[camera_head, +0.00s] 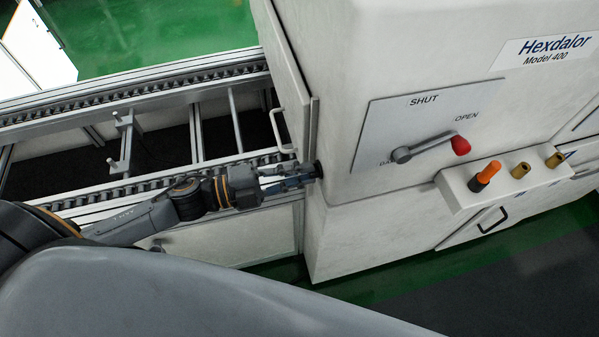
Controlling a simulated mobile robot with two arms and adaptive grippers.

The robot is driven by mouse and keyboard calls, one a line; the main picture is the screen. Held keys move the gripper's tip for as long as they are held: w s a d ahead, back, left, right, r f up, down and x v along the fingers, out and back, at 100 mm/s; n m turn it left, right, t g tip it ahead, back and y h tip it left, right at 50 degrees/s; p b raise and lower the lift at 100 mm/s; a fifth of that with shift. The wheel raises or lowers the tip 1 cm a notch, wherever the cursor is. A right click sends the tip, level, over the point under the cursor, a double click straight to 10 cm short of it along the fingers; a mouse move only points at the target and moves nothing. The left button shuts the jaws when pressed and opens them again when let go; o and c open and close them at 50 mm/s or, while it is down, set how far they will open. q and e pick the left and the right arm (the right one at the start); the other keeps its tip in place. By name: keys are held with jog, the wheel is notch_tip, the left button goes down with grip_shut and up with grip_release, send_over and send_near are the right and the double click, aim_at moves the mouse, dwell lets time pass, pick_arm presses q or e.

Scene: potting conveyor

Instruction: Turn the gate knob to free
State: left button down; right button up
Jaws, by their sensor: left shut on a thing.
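The gate knob (318,169) is a small dark knob at the lower left edge of the pale machine cabinet, beside the conveyor. My left gripper (300,181) reaches in from the left and is shut on it. The fingers cover part of the knob, and I cannot read which way it is turned. My right gripper is out of view.
The cabinet has a panel (376,128) marked SHUT and OPEN; its lever with a red ball (461,145) points right, near OPEN. A ledge (461,196) at right carries an orange-handled peg (488,173) and brass fittings. The chain conveyor (232,120) runs behind my left arm.

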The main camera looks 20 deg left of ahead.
pick_arm(q)
jog(key=m+b, duration=0.1)
jog(key=m, duration=0.3)
jog(key=shift+f+m, duration=0.1)
jog(key=shift+m, duration=0.3)
dwell(0.4)
jog(key=c, duration=1.4)
grip_release()
jog(key=shift+o, duration=0.2)
jog(key=v, duration=1.2)
